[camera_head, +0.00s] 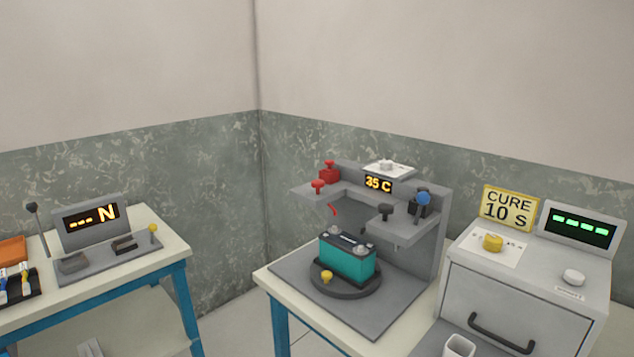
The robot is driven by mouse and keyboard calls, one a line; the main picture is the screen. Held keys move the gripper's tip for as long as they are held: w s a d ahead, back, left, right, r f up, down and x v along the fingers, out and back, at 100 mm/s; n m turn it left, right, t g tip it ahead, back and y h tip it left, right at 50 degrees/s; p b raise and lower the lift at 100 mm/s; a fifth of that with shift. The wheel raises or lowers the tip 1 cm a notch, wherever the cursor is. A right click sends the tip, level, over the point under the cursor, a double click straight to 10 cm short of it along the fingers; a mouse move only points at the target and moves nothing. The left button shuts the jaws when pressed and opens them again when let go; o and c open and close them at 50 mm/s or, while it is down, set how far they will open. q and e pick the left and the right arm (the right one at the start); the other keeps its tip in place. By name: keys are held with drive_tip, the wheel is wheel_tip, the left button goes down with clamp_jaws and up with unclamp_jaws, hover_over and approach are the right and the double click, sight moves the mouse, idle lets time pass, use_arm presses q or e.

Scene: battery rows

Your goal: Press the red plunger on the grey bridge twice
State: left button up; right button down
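The grey bridge (347,194) stands on a grey base plate on the middle table, with two arms reaching forward. Its left arm carries two red knobs: a front one (318,186) and a rear one on a red block (329,171). I cannot tell which is the plunger. A small red tip (332,209) shows below that arm. The right arm carries a dark knob (385,211) and a blue ball (423,198). A teal battery (347,259) sits on a dark round turntable (345,291) under the bridge. Neither of my grippers is in view.
At right stands a grey cabinet (525,290) with a CURE 10 S sign (510,207) and a white cup (458,346). At left, another table (175,247) holds a tester (91,220). A floor gap separates the tables.

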drive_tip(key=shift+a, duration=0.3)
drive_tip(key=shift+d, duration=0.15)
idle(0.8)
use_arm(q)
drive_tip(key=s+a+f+n+g+p, duration=0.1)
drive_tip(key=s+a+f+n+g, duration=0.3)
drive_tip(key=f, duration=0.7)
drive_tip(key=f+n+g+y+p, duration=0.15)
drive_tip(key=f+n, duration=0.35)
drive_tip(key=f, duration=0.5)
drive_tip(key=s+a+f+n+g, duration=0.25)
drive_tip(key=f+n, duration=0.25)
drive_tip(key=f, duration=0.6)
drive_tip(key=s+f+n+g+p, duration=0.1)
drive_tip(key=s+f+n+g, duration=0.4)
drive_tip(key=s+f+n, duration=0.5)
drive_tip(key=s+f+n+g, duration=0.2)
drive_tip(key=s+f+n, duration=0.3)
drive_tip(key=s, duration=0.6)
drive_tip(key=s+f+n+g+p, duration=0.1)
drive_tip(key=s+f+n, duration=0.3)
drive_tip(key=s, duration=0.7)
drive_tip(key=shift+s+d+f+n+g+h, duration=0.25)
drive_tip(key=shift+f+n+g+h, duration=0.15)
drive_tip(key=shift+f+g+h, duration=0.1)
use_arm(e)
wheel_tip(320, 180, up, 5)
